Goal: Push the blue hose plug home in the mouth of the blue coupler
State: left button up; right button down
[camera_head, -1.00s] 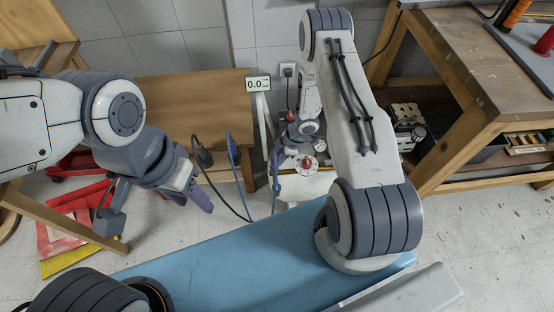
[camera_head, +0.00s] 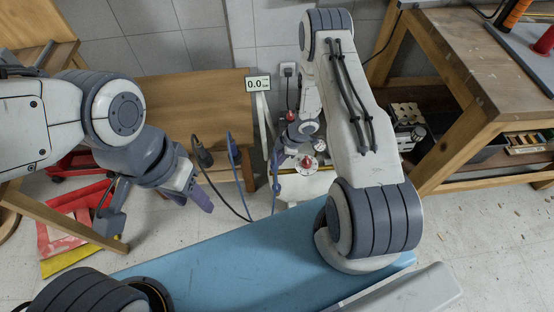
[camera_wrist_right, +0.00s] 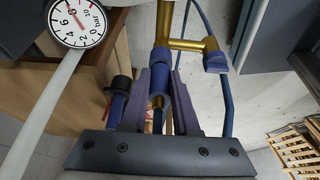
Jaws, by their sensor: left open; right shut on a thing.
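In the right wrist view, my right gripper (camera_wrist_right: 167,95) has its purple fingers shut on the blue hose plug (camera_wrist_right: 157,88). Right above the plug, the blue coupler (camera_wrist_right: 161,56) sits on the end of a brass pipe (camera_wrist_right: 164,22). The plug lines up roughly with it; I cannot tell how deep the plug sits, as the fingers hide part of the joint. In the head view the right gripper is mostly hidden behind its own arm, near the gauge stand. My left gripper (camera_head: 155,206) is open and empty, above the floor at the left.
A brass branch (camera_wrist_right: 190,44) ends in a second blue fitting (camera_wrist_right: 216,63). A pressure gauge (camera_wrist_right: 80,20) is close to the upper left. A black plug or hose end (camera_head: 203,154) and a blue hose end (camera_head: 232,142) are at the wooden bench (camera_head: 190,95). A display (camera_head: 258,84) reads 0.0.

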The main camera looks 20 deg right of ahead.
jog(key=c, duration=0.6)
grip_release()
jog(key=shift+f, duration=0.1)
jog(key=p+v, duration=0.2)
jog(key=v, duration=0.8)
jog(key=shift+r, duration=0.25)
